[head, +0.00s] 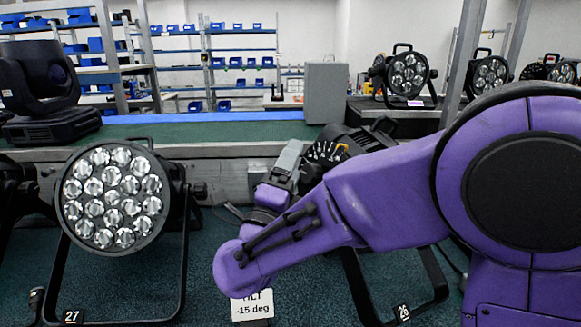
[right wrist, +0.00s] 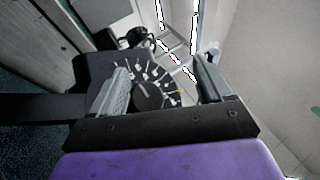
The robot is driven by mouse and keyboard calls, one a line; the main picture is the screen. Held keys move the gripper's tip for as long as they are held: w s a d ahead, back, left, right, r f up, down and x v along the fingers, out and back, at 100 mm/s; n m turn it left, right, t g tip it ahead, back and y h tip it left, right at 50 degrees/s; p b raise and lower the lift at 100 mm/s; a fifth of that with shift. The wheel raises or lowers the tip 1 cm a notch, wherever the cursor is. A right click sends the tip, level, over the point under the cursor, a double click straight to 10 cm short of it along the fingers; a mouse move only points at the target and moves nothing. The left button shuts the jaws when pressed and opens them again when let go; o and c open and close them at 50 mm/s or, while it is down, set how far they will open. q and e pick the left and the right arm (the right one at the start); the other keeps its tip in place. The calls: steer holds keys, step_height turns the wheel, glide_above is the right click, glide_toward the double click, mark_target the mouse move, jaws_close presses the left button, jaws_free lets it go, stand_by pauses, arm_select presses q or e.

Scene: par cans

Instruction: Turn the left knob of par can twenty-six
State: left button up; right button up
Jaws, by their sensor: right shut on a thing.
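Par can twenty-six (head: 352,138) stands on the floor behind my right arm, marked by a small "26" tag (head: 403,312) on its stand. Much of its body is hidden by the purple arm. My right gripper (head: 292,165) is at its left side, by a dial with white marks. In the right wrist view the dark round left knob (right wrist: 148,97) and its dial lie between the fingers of my right gripper (right wrist: 162,82), which is shut on the knob. The exact finger contact is hard to see. My left gripper is not in view.
Par can 27 (head: 112,200) stands at left, its lenses facing me. A "TILT -15 deg" card (head: 252,306) is low in the middle. A moving-head light (head: 40,90) sits on the green-topped bench (head: 200,131). More par cans (head: 408,75) stand at the back right.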

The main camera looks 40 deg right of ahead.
steer(key=b+v, duration=0.1)
steer(key=v, duration=1.1)
steer(key=shift+f, duration=0.35)
stand_by(0.4)
